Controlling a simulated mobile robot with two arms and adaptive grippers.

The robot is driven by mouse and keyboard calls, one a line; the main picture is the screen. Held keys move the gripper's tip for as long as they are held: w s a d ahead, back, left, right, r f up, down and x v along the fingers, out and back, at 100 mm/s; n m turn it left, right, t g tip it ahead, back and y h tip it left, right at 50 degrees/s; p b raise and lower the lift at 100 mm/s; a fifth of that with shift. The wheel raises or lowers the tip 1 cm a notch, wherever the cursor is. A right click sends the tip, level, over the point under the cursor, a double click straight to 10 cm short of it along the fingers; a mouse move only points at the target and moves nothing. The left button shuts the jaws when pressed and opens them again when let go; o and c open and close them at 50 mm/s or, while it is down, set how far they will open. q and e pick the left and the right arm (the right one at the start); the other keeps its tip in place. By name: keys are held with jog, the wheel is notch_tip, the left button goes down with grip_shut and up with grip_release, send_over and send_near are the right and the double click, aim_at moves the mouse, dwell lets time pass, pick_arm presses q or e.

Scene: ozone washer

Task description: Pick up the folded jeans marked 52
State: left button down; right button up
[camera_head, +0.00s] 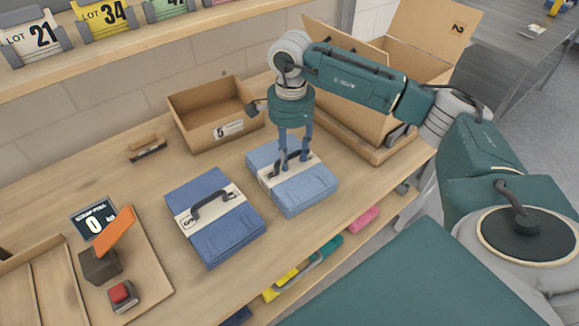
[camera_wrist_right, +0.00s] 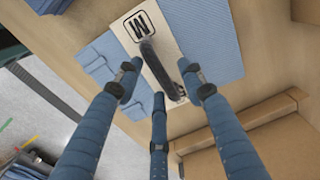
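Two folded blue jeans, each with a pale paper band and dark handle, lie side by side on the wooden table. The left jeans (camera_head: 231,237) lie clear of my grippers. My right gripper (camera_head: 293,158) is above the right jeans (camera_head: 305,193), fingers pointing down near their handle. In the right wrist view, the fingers (camera_wrist_right: 165,92) are spread apart around the dark handle (camera_wrist_right: 160,70) of these jeans (camera_wrist_right: 204,30), not visibly closed on it. A boxed mark shows on their band, but I cannot read it as 52. My left gripper is out of view.
An open box (camera_head: 194,108) marked 5 stands behind the jeans. A larger cardboard box (camera_head: 352,110) is behind my right arm. Numbered tags line the shelf above.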

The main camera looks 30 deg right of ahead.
jog(key=shift+s+f, duration=0.1)
jog(key=shift+f, duration=0.6)
grip_shut()
jog(key=shift+r, duration=0.2)
